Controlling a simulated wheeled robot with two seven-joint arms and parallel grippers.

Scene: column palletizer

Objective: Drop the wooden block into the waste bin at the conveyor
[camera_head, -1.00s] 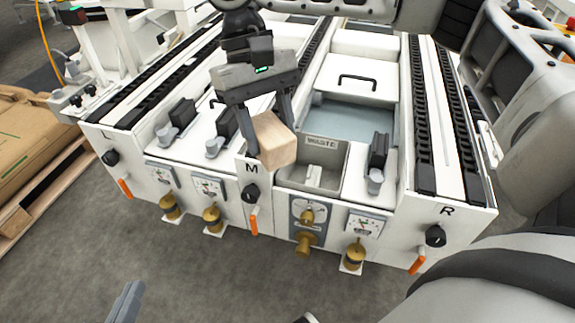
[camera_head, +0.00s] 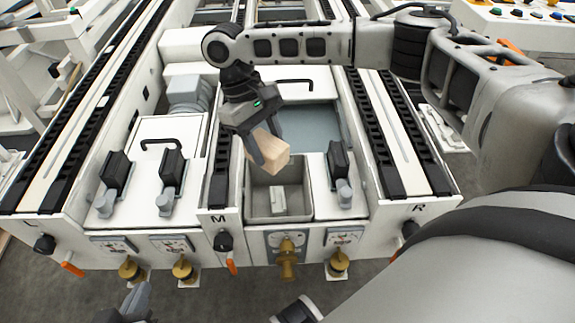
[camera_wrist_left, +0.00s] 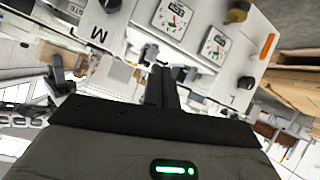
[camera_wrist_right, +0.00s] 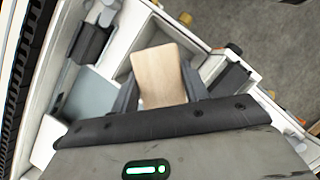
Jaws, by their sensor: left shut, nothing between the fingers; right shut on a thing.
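My right gripper (camera_head: 254,150) is shut on the pale wooden block (camera_head: 268,152) and holds it tilted, over the back left part of the waste bin in the head view. The block also shows between the fingers in the right wrist view (camera_wrist_right: 160,76). The waste bin (camera_head: 262,208) is a grey open-topped box set in the conveyor's front, with a pale piece inside. The block and arm hide its back edge and its label. My left gripper (camera_head: 135,303) is shut and empty, low at the bottom left, in front of the conveyor; its fingers show in the left wrist view (camera_wrist_left: 161,85).
Black-and-grey clamp units (camera_head: 340,172) stand right of the bin, with more on the left. A blue-grey recessed panel (camera_head: 312,128) lies behind the bin. A white panel with a black handle (camera_head: 158,145) is at left. Brass knobs (camera_head: 287,260) stick out in front.

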